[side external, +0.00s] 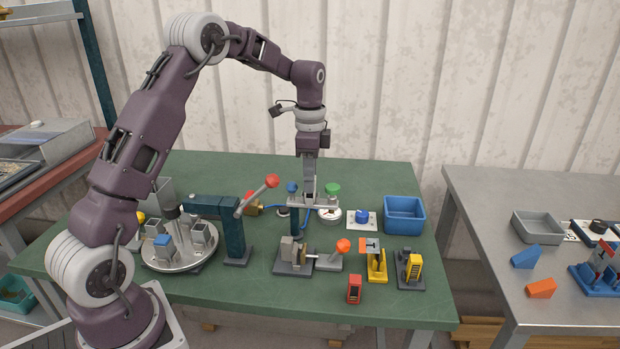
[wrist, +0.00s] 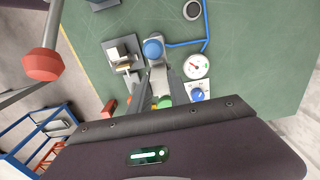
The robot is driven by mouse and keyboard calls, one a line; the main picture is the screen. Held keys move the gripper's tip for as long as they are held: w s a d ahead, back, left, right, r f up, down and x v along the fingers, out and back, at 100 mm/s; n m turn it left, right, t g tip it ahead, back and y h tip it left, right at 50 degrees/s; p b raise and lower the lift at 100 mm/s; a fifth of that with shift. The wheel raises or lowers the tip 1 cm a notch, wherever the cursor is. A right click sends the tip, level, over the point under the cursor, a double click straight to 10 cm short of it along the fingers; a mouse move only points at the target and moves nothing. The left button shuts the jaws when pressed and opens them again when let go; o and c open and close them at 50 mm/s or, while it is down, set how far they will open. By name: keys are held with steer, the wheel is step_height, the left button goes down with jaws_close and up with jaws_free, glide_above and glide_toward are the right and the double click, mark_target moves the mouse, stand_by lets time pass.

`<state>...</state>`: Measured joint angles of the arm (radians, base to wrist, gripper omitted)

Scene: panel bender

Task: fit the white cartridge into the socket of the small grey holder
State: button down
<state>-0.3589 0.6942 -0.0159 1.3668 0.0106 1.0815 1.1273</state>
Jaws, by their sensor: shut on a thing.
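My gripper (side external: 309,196) points down over the middle of the green table, at the grey crossbar (side external: 297,203) with a blue knob (side external: 292,187) and a green knob (side external: 332,189). Its fingers (wrist: 160,80) are closed in the wrist view, just below the blue knob (wrist: 153,48). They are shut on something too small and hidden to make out. I cannot clearly identify the white cartridge in either view. A grey block on a dark base (side external: 292,252) stands in front of the crossbar and may be the small grey holder; its socket cannot be made out.
An orange-knobbed lever (side external: 343,246) lies right of the grey block. A round gauge (side external: 330,214) and blue bin (side external: 404,214) are to the right. A red-knobbed press (side external: 236,230) and round turntable (side external: 180,256) stand left.

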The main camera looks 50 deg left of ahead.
steer(key=c, duration=1.2)
jaws_free()
step_height(320, 180, up, 12)
steer(key=s+d+r+n+t, duration=0.2)
steer(key=s+d+r+n, duration=0.2)
steer(key=s+d+r, duration=0.5)
steer(key=s+d+f+n+t, duration=0.1)
steer(key=s+d+f, duration=0.1)
steer(key=s, duration=0.5)
steer(key=s+d+f+n+t, duration=0.1)
steer(key=s+d+f+n, duration=0.1)
steer(key=s, duration=0.5)
steer(key=s+d+f+n+t, duration=0.1)
steer(key=s+d+f+n, duration=0.1)
steer(key=s, duration=0.5)
step_height(320, 180, down, 2)
steer(key=shift+s+d+f+t, duration=0.2)
steer(key=shift+d+f+t, duration=0.1)
steer(key=shift+d, duration=0.3)
